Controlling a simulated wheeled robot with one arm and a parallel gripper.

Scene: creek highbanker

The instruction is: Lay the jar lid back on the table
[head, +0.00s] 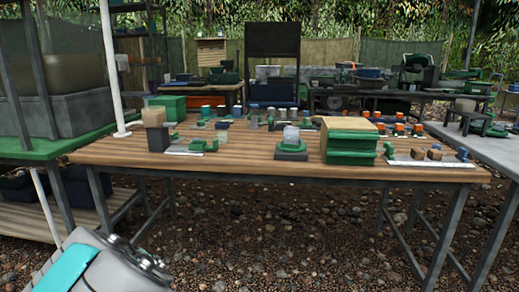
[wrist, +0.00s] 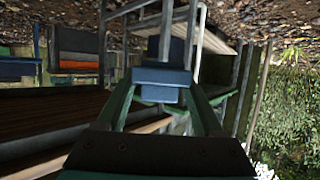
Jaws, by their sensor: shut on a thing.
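In the wrist view my gripper (wrist: 160,92) has its two green fingers closing in on a flat, dark blue-grey piece (wrist: 160,76). It is shut on this piece, which appears to be the jar lid, though its shape is dim and seen edge-on. The wooden table (head: 240,168) stands ahead in the head view, on dark metal legs. A clear jar-like piece (head: 291,135) stands on a dark and green base near the table's front edge. My gripper does not show in the head view; only a grey and teal part of my arm is at lower left.
A green box with a tan top (head: 348,143) stands at the table's front right. A tan and dark block (head: 156,130) is at the front left. Several small jars and parts crowd the back. Bare planks show between the front items. A white pole (head: 110,75) rises at left.

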